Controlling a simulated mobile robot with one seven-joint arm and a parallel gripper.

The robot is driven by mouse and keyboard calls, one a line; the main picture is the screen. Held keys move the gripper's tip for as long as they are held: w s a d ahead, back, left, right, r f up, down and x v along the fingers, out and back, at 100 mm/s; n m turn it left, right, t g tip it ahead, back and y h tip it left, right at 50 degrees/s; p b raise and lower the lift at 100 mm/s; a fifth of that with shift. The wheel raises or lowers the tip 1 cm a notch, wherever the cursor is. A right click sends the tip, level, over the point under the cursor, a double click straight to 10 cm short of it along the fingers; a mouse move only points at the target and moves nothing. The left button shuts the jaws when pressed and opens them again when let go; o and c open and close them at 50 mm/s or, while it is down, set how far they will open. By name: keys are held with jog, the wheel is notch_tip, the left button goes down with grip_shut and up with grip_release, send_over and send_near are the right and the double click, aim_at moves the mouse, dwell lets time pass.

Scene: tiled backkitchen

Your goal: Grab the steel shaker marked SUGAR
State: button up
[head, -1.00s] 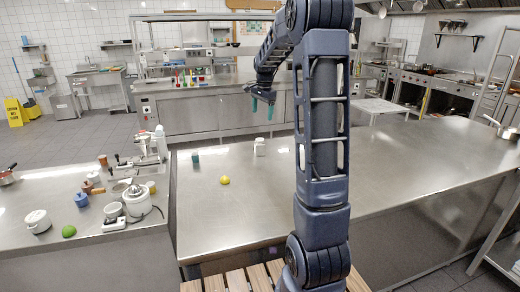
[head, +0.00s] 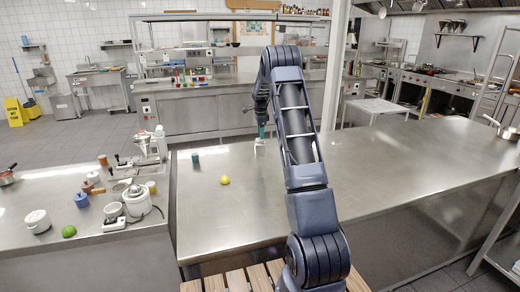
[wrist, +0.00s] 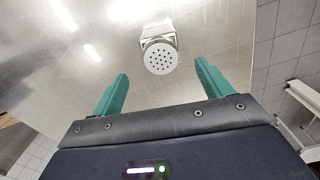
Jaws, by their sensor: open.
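A pale shaker (head: 259,148) stands on the steel table in the head view, partly hidden by my gripper. In the wrist view the shaker (wrist: 160,58) shows its round, perforated top, with a paler part of it behind. No SUGAR marking can be read in either view. My gripper (wrist: 161,70) is open, with its two teal fingers apart and nothing between them. The shaker's top lies ahead of the fingertips, roughly centred between them. In the head view my gripper (head: 261,132) is just above the shaker; I cannot tell whether they touch.
A teal cup-like item (head: 195,158) and a yellow lemon (head: 224,180) stand on the same table, left of the shaker. A left counter holds a white juicer (head: 138,201), a green lime (head: 69,231) and several other items.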

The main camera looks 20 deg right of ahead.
aim_at(260, 148)
notch_tip(260, 148, down, 6)
jog(key=shift+r, duration=0.25)
jog(key=shift+w+a+f, duration=0.15)
jog(key=shift+f, duration=2.4)
jog(key=c, duration=1.1)
jog(key=shift+c, duration=0.2)
jog(key=shift+r, duration=0.1)
